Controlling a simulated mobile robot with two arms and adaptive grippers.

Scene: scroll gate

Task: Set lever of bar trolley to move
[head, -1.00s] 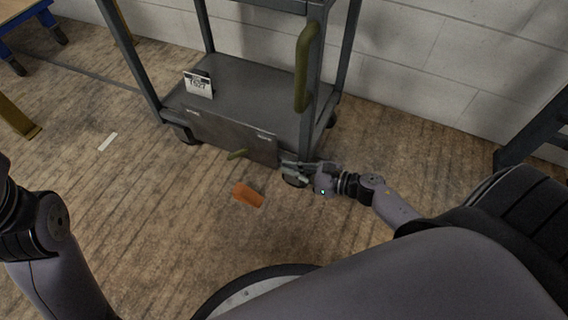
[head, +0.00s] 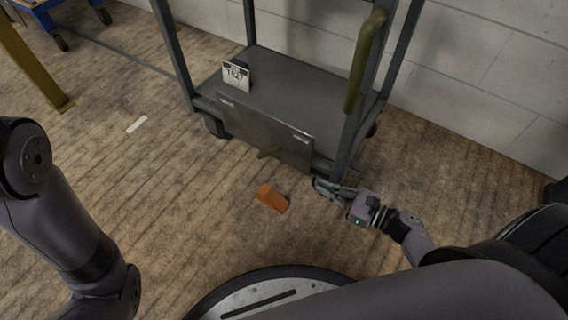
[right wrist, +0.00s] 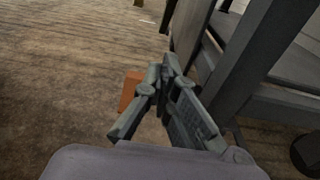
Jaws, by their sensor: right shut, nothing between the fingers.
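The bar trolley (head: 285,80) stands ahead, with a dark front panel (head: 240,124) on its lower deck. White labels sit near the panel's two upper corners, too small to read. My right gripper (head: 317,184) is shut and empty, just below and in front of the panel's right corner, to the right of the lever and apart from it. Its fingers (right wrist: 168,75) also show in the right wrist view, beside the trolley's dark frame. The lever cannot be made out there. My left gripper is out of view.
An orange block (head: 272,197) lies on the wooden floor below the lever. A tall olive handle (head: 365,60) is on the trolley's right post. A numbered card (head: 236,75) stands on the deck. A pale wall is behind; floor to the left is mostly clear.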

